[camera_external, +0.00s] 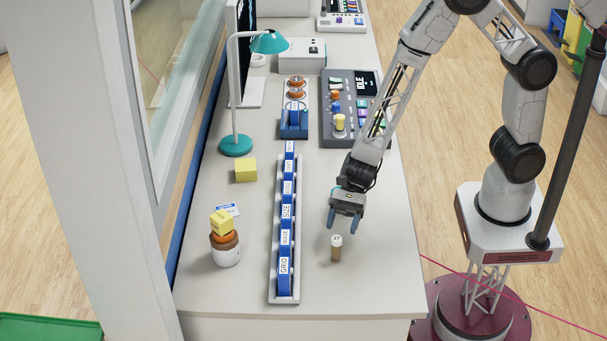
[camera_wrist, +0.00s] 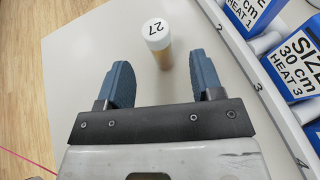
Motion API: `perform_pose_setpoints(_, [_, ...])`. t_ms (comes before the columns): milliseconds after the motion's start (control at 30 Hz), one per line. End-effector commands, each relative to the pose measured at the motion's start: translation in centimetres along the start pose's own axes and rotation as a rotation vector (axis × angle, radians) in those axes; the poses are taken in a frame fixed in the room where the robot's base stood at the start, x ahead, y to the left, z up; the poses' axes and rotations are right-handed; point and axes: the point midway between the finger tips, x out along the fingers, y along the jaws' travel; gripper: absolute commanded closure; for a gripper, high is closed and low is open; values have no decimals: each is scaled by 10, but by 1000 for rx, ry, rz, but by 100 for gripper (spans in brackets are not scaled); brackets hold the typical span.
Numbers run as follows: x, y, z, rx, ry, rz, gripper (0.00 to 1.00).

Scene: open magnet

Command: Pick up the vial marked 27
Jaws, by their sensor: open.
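The vial marked 27 (camera_wrist: 158,45) has a white cap with the number on top and a tan body. It stands upright on the bench, and also shows in the external view (camera_external: 336,250). My gripper (camera_external: 344,222) is open and empty, above and a little behind the vial in the external view. In the wrist view my two blue fingers (camera_wrist: 163,80) are spread apart, and the vial shows between and beyond them. I see no contact with the vial.
A long rack (camera_external: 287,298) of blue labelled blocks (camera_external: 285,238) runs left of the vial. Further left are a white jar (camera_external: 226,256) with yellow and orange pieces on top, a yellow block (camera_external: 246,170) and a teal lamp (camera_external: 236,146). A control panel (camera_external: 340,98) stands behind. The bench right of the vial is clear.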

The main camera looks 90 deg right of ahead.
Motion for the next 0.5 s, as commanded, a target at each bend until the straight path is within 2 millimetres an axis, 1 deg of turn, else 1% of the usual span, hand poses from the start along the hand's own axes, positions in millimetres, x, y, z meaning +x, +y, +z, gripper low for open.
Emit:
perform_pose_setpoints(333, [1, 0, 0, 2, 0, -1, 40])
perform_pose_setpoints(500, [8, 0, -1, 2, 1, 1, 40])
